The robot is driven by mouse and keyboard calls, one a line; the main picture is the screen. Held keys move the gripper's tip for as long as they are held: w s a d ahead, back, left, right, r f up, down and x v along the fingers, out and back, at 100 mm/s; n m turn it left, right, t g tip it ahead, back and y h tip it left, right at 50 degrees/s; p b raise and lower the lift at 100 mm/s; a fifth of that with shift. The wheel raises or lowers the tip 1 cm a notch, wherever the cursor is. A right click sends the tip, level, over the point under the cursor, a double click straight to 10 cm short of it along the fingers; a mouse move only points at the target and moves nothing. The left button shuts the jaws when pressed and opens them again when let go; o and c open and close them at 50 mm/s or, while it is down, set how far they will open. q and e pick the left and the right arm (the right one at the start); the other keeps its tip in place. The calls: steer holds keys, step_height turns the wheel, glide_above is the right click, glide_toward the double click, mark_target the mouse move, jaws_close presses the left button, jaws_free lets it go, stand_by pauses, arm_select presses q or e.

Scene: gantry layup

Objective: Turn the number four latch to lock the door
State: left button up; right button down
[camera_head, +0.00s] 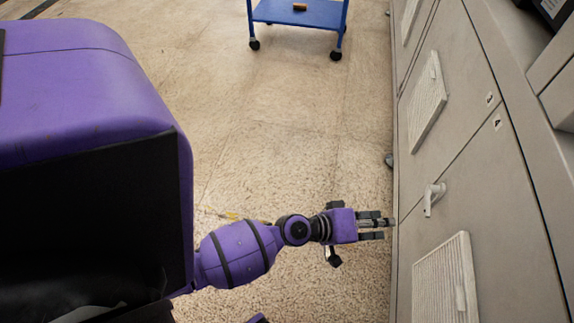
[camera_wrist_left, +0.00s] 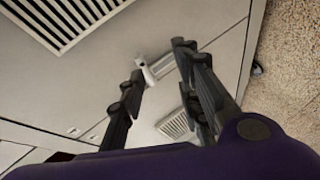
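A small pale latch (camera_head: 433,198) is fixed on the beige cabinet door (camera_head: 480,205) at the right of the head view. Its handle runs roughly along the door seam, slightly slanted. In the left wrist view the latch (camera_wrist_left: 146,70) shows between and beyond the fingertips. My left gripper (camera_head: 388,228) is level with the cabinet face, pointing at it, a little nearer the bottom of the picture than the latch. In the left wrist view its dark fingers (camera_wrist_left: 160,62) are spread and empty, apparently not touching the latch. My right gripper is out of view.
A slatted vent (camera_head: 446,280) is beside the latch, and another vent (camera_head: 428,102) is farther along. A blue cart (camera_head: 275,12) stands at the top. The speckled floor (camera_head: 300,130) between is mostly clear.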

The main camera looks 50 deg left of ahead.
arm_select(q)
steer(key=n+t+h+b, duration=0.1)
steer(key=n+b, duration=0.1)
steer(key=b, duration=0.1)
glide_toward(429, 202)
steer(key=w+d+f, duration=0.1)
steer(key=w+f, duration=0.1)
steer(key=x, duration=0.7)
steer(key=shift+w+d+r, duration=0.2)
steer(key=shift+w+r, duration=0.05)
steer(key=shift+r, duration=0.05)
steer(key=c, duration=0.7)
jaws_close()
